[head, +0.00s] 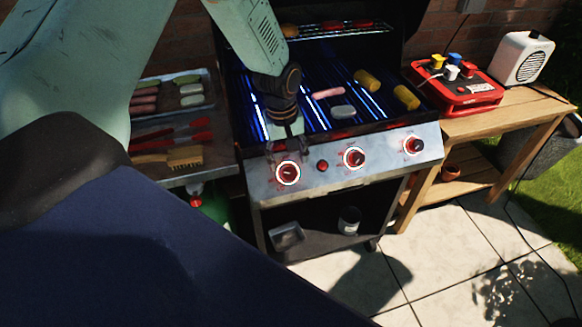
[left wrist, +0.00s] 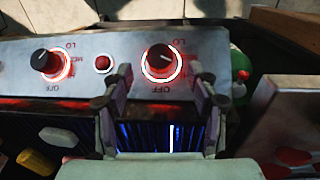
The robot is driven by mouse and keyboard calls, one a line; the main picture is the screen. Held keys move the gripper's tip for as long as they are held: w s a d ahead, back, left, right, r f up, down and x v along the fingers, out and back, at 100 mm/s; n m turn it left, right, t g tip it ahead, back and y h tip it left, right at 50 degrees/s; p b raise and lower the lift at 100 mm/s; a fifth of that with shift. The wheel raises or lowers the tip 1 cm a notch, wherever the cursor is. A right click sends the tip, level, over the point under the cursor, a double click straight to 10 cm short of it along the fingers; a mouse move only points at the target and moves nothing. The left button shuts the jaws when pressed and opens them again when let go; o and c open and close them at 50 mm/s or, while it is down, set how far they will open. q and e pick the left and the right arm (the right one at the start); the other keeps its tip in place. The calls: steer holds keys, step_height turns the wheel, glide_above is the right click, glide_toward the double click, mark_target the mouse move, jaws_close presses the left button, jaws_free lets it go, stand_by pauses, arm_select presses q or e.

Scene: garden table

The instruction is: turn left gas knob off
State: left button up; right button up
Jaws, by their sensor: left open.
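The left gas knob (head: 288,173) is at the left end of the grill's steel front panel (head: 325,181), with a lit red and white ring around it. In the left wrist view the left gas knob (left wrist: 159,60) shows upside down, with OFF printed below it; its exact setting is hard to tell. My left gripper (head: 288,150) is open and empty, just above and in front of the knob. In the left wrist view the fingers of my left gripper (left wrist: 161,78) stand on both sides of the knob's lower part, apparently not closed on it. My right gripper is not in view.
A middle knob (head: 354,157) and right knob (head: 413,145) also have lit rings. A small red button (head: 322,166) sits beside the left knob. A side shelf with red tongs (head: 185,137) is at left.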

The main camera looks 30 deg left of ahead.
mark_target(289, 172)
arm_select(q)
step_height(289, 172, down, 4)
steer(key=shift+w+f, duration=0.1)
steer(key=shift+w, duration=0.05)
steer(key=shift+a+f+b, duration=0.15)
steer(key=shift+f+b, duration=0.05)
steer(key=shift+b, duration=0.1)
steer(key=shift+f, duration=0.1)
steer(key=shift+d, duration=0.2)
steer(key=shift+w+d, duration=0.1)
steer(key=shift+a, duration=0.2)
steer(key=c, duration=0.4)
steer(key=shift+d, duration=0.1)
steer(key=c, duration=0.8)
steer(key=shift+o, duration=0.2)
